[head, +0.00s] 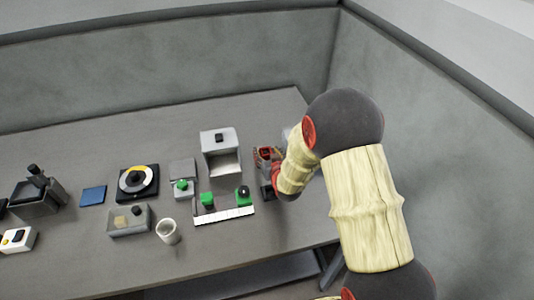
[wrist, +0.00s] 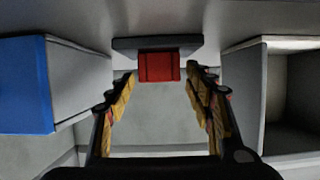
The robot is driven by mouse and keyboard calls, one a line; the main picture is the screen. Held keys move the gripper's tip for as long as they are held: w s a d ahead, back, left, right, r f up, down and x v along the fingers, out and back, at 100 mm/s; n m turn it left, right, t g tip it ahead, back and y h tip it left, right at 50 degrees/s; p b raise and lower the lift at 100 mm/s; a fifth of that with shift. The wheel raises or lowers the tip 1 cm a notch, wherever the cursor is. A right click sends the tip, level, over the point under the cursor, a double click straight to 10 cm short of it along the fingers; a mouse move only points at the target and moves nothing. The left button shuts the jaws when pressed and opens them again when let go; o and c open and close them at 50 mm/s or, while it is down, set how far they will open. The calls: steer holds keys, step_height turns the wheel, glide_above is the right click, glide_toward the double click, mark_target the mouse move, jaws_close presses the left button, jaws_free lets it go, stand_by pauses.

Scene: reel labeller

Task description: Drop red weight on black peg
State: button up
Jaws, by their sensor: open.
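The red weight (wrist: 158,66) shows in the wrist view as a small red block against a dark grey plate (wrist: 126,46). My gripper (wrist: 160,84) is open, with one finger on each side, just short of the block; I cannot tell whether they touch it. In the head view my gripper (head: 268,158) is low over the right part of the table, with a bit of red at it. A turntable (head: 137,182) with a white and yellow disc has a dark middle. I cannot tell which dark upright is the black peg.
A white open-fronted box (head: 220,166) stands left of my gripper. A white strip (head: 225,215) with green blocks (head: 207,199) lies nearer. A white cup (head: 168,232) and a grey tray (head: 128,226) stand further left. In the wrist view a blue-faced box (wrist: 22,85) flanks my gripper.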

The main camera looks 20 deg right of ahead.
steer(key=shift+r, duration=0.15)
steer(key=shift+s+r+p, duration=0.15)
steer(key=shift+s+p, duration=0.05)
steer(key=shift+p, duration=0.1)
steer(key=p+v, duration=0.2)
steer(key=v, duration=0.9)
steer(key=shift+r, duration=0.1)
steer(key=s+r+g, duration=0.2)
steer(key=s+r, duration=0.1)
steer(key=r, duration=0.6)
steer(key=s+r+g, duration=0.2)
steer(key=s+r, duration=0.2)
steer(key=s, duration=0.5)
steer(key=s+r+g, duration=0.2)
steer(key=s+r, duration=0.2)
steer(key=s, duration=0.5)
steer(key=s+r+g, duration=0.2)
steer(key=s+r, duration=0.2)
steer(key=s, duration=0.5)
